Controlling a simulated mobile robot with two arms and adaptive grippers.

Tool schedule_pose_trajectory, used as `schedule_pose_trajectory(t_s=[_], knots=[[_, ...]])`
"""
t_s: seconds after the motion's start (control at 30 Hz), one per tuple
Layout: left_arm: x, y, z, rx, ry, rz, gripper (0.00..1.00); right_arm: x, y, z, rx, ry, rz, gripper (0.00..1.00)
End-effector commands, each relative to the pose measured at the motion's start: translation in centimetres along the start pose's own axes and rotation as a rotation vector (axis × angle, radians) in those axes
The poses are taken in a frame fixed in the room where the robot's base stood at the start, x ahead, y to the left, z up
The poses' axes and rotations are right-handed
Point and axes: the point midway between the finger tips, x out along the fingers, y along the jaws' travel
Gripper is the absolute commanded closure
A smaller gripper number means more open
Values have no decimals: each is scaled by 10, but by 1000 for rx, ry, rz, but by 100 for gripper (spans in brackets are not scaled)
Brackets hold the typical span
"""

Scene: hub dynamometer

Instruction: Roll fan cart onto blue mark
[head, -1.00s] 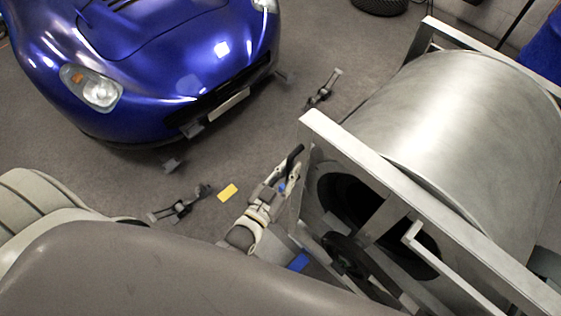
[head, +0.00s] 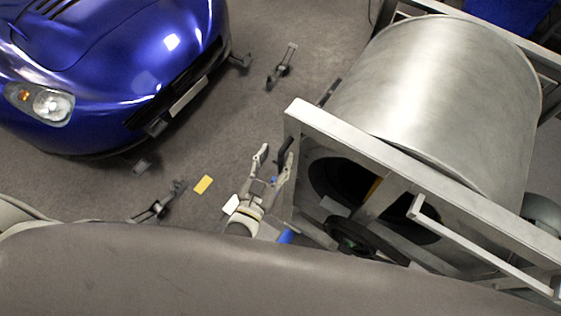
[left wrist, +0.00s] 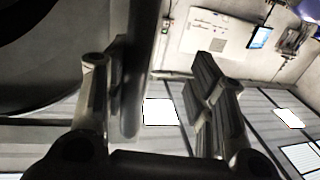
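The fan cart (head: 440,85) is a big silver drum in a square metal frame, at the right in the head view. A dark upright handle bar (head: 286,150) stands at the frame's near left corner. My left gripper (head: 275,155) is open beside that corner. In the left wrist view, the bar (left wrist: 135,70) shows between the spread fingers of the gripper (left wrist: 150,62), nearer the left finger. Contact with it cannot be told. The blue mark (head: 285,236) lies on the floor by the cart's lower left side, partly hidden. My right gripper is out of view.
A blue sports car (head: 110,70) stands at upper left. A yellow mark (head: 203,184) lies on the floor left of my gripper. Dark low stands (head: 158,204) and (head: 283,66) are on the floor. Floor between car and cart is mostly free.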

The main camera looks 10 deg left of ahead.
Motion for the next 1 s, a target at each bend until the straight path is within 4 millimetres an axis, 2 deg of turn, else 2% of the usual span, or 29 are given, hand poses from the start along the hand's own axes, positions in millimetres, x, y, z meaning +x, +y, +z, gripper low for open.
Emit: schedule_pose_trajectory(t_s=[0.03,0.3,0.6,0.73,0.87,1.0], knots=[[3,-10,-4,7,12,-16,63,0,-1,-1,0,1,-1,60],[2,-10,-3,6,10,-15,63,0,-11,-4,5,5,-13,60],[1,-7,-1,5,4,-11,63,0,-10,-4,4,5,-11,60],[-1,-6,0,5,2,-10,63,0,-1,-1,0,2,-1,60],[-14,-6,0,4,0,-10,63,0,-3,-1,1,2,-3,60],[-41,-6,1,5,-2,-10,63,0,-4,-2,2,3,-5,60]])
